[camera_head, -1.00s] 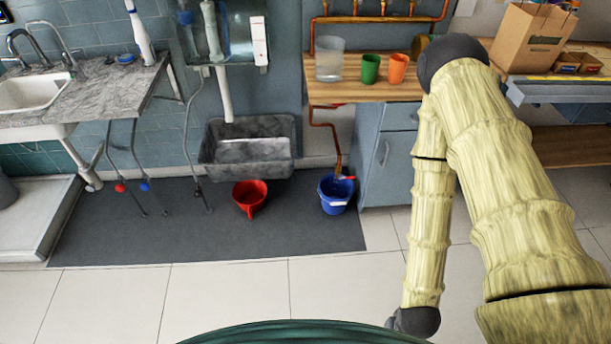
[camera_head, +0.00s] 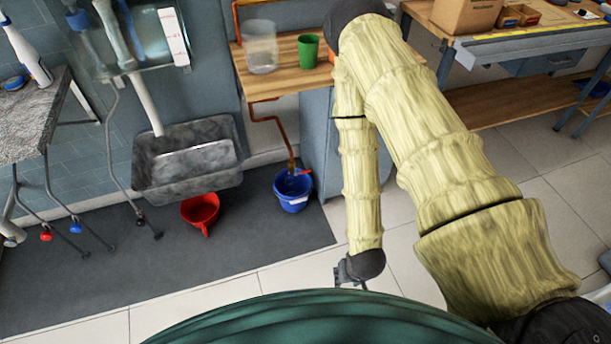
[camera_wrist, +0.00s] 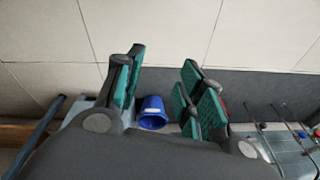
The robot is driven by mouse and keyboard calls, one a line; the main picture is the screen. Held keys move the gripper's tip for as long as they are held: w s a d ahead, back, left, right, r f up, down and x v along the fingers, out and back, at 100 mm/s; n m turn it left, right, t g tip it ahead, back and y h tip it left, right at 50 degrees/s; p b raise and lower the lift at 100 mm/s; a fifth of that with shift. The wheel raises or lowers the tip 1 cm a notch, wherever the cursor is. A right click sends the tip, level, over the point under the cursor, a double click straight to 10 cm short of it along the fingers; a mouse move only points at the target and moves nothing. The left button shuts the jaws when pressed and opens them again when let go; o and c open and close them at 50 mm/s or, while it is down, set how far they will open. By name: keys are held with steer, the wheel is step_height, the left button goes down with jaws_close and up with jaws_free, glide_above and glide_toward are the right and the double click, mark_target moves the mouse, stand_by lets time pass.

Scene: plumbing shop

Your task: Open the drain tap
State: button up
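The drain tap (camera_head: 291,166) is at the low end of a copper pipe (camera_head: 270,118) that runs down beside the grey cabinet in the head view. A small red piece, which looks like its handle, shows just over the rim of a blue bucket (camera_head: 293,196). The bucket stands on the dark mat below the tap. My gripper (camera_wrist: 163,84) is open and empty in the wrist view, its green-padded fingers apart. The blue bucket (camera_wrist: 153,113) shows beyond and between them. The tap cannot be made out there. In the head view my gripper is low, mostly hidden, apart from the tap.
The wooden counter (camera_head: 262,82) above the tap holds a clear container and a green cup (camera_head: 308,50). Tiled floor in front is clear.

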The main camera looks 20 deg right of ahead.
steer(key=w+f+m+t+b, duration=0.3)
steer(key=w+f+b, duration=0.5)
steer(key=w+f, duration=0.3)
steer(key=m+t+b, duration=1.2)
steer(key=t+b, duration=0.1)
steer(key=b, duration=1.5)
glide_toward(306, 172)
steer(key=w+b, duration=0.4)
steer(key=w, duration=0.5)
steer(key=shift+f, duration=0.1)
steer(key=shift+w+b, duration=0.4)
steer(key=shift+w, duration=0.25)
jaws_close()
